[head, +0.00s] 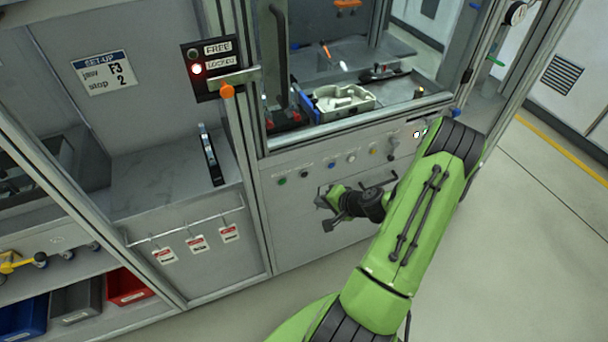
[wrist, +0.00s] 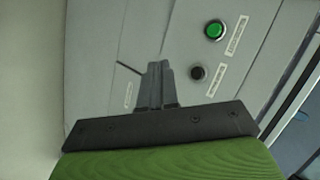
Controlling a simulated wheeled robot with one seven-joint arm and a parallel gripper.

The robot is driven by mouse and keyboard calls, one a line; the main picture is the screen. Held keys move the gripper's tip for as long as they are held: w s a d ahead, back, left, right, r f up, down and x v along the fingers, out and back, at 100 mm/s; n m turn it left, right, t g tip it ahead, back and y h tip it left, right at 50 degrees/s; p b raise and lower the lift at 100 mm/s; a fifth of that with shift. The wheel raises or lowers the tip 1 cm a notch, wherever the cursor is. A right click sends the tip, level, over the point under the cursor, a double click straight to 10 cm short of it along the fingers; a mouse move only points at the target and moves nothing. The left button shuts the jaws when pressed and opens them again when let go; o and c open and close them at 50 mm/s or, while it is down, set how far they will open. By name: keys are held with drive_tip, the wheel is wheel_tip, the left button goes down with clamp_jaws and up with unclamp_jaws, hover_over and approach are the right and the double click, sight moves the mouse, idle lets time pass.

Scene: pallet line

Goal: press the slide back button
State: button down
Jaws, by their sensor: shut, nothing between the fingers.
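A row of buttons runs along the grey front panel (head: 320,225) in the head view: a green button (head: 282,181), a black button (head: 306,173), a blue button (head: 331,162), a white button (head: 350,157) and a yellow one (head: 373,152). Their labels are too small to read, so I cannot tell which is slide back. My gripper (head: 326,208) is shut and empty, below the row. In the wrist view its fingertips (wrist: 158,68) are left of a black button (wrist: 197,72), with a green button (wrist: 214,30) above that. I cannot tell whether the fingertips touch the panel.
Above the row, behind a frame, stands a pale fixture (head: 343,101). A lock panel (head: 208,68) shows a red light beside LOCKED, with an orange-ended latch (head: 227,91) below. Red tags (head: 197,243) hang from a rail at left. Open floor (head: 530,240) lies at right.

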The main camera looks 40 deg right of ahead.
sight(304, 174)
drive_tip(key=w+d, duration=0.2)
drive_tip(key=w, duration=0.5)
drive_tip(key=shift+w, duration=0.15)
idle(1.7)
drive_tip(key=shift+w+d, duration=0.2)
drive_tip(key=shift+w, duration=0.2)
